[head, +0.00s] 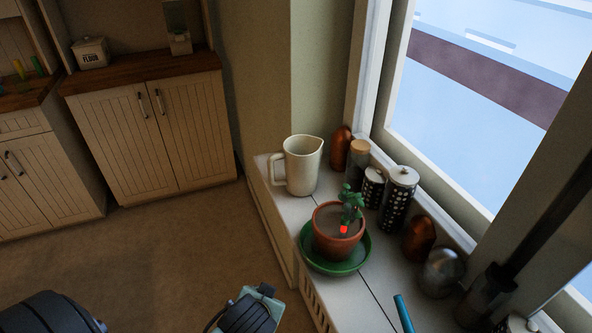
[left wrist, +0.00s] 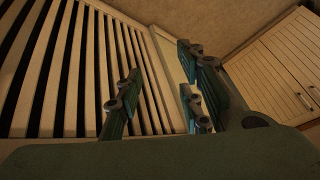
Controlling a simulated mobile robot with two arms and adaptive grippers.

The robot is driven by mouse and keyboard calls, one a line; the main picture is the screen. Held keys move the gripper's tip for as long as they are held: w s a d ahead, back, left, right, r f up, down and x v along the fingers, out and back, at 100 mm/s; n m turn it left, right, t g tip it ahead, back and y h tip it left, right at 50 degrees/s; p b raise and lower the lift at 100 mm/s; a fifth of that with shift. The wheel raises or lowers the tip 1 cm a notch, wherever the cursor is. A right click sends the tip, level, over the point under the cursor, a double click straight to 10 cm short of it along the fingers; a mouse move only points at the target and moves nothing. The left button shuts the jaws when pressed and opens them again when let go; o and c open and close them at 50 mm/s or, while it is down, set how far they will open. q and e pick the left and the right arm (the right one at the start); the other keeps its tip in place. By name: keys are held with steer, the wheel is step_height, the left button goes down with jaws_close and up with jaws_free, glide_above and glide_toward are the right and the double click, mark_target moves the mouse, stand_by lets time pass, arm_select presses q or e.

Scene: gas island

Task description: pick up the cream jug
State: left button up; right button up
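The cream jug (head: 303,165) stands upright at the far end of the white window sill (head: 283,222) in the head view. Its handle faces left and its spout faces right. The jug does not show in the left wrist view. My left gripper (left wrist: 160,92) is open and empty in the left wrist view, with its fingers spread apart near a slatted panel. Part of my left arm shows at the bottom of the head view, below and left of the jug and apart from it. My right gripper is not clearly seen.
A potted plant (head: 338,240) on a green saucer (head: 337,267) stands on the sill nearer than the jug. Right of the jug are a copper shaker (head: 340,147), a jar (head: 358,160) and dotted canisters (head: 399,198). A teal strip (head: 403,313) shows below. Floor left is clear.

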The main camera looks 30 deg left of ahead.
arm_select(q)
steer(key=w+a+r+n+t+y, duration=0.3)
steer(key=w+a+r+y, duration=0.15)
steer(key=w+r, duration=0.4)
steer(key=n+t+y, duration=0.4)
steer(key=t, duration=0.2)
glide_toward(271, 167)
steer(key=a, duration=0.1)
steer(key=shift+h, duration=0.25)
steer(key=p+x, duration=0.1)
steer(key=x, duration=0.2)
steer(key=p+x, duration=0.1)
steer(key=x, duration=0.3)
steer(key=shift+w+r+p, duration=0.25)
steer(key=shift+w+p, duration=0.15)
steer(key=shift+w, duration=0.05)
steer(key=shift+w+a, duration=0.15)
steer(key=shift+w, duration=0.15)
steer(key=shift+w+a+f, duration=0.1)
steer(key=shift+a+f, duration=0.05)
steer(key=shift+f, duration=0.05)
arm_select(e)
steer(key=r, duration=0.1)
steer(key=w+r, duration=0.1)
steer(key=r, duration=0.1)
steer(key=shift+w+d, duration=0.2)
steer(key=shift+d, duration=0.15)
arm_select(q)
steer(key=shift+c, duration=0.7)
